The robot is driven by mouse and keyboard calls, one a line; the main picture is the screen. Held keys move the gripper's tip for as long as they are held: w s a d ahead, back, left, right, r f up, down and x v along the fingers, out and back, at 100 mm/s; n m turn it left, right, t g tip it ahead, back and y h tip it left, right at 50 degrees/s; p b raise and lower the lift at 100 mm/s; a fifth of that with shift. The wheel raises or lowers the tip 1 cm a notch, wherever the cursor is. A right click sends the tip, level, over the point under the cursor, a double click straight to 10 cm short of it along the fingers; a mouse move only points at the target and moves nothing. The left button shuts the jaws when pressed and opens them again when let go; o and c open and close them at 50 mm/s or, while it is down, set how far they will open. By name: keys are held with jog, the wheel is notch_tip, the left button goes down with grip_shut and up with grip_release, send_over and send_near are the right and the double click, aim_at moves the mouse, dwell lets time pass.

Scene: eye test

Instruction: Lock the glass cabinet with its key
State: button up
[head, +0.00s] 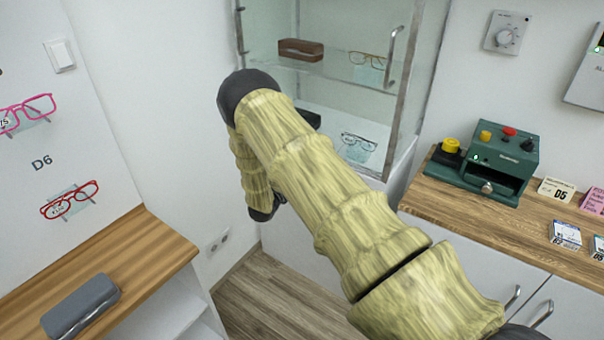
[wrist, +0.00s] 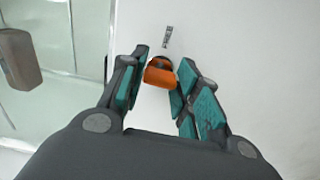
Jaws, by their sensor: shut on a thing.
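The glass cabinet (head: 402,92) stands at the back centre in the head view, with a metal handle (head: 392,56) on its glass front. Its glass and frame also show at the left of the wrist view (wrist: 112,40). In the wrist view, my gripper (wrist: 163,76) is shut on an orange piece (wrist: 160,77), which looks like the key's head. A dark round part shows just behind it, against a white surface. The key's shaft is hidden, and I cannot tell whether it is in a lock. In the head view my arm hides the gripper and key.
A brown case (head: 301,50) and glasses (head: 358,142) are inside the cabinet. A green machine (head: 486,160) stands on the right wooden counter (head: 440,193). A grey case (head: 80,305) lies on the left counter (head: 150,240). Floor (head: 270,290) shows between the counters.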

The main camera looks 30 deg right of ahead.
jog(key=shift+w+a, duration=0.15)
jog(key=shift+a, duration=0.05)
jog(key=o, duration=1)
jog(key=shift+d, duration=0.15)
jog(key=v, duration=1.2)
jog(key=shift+f, duration=0.1)
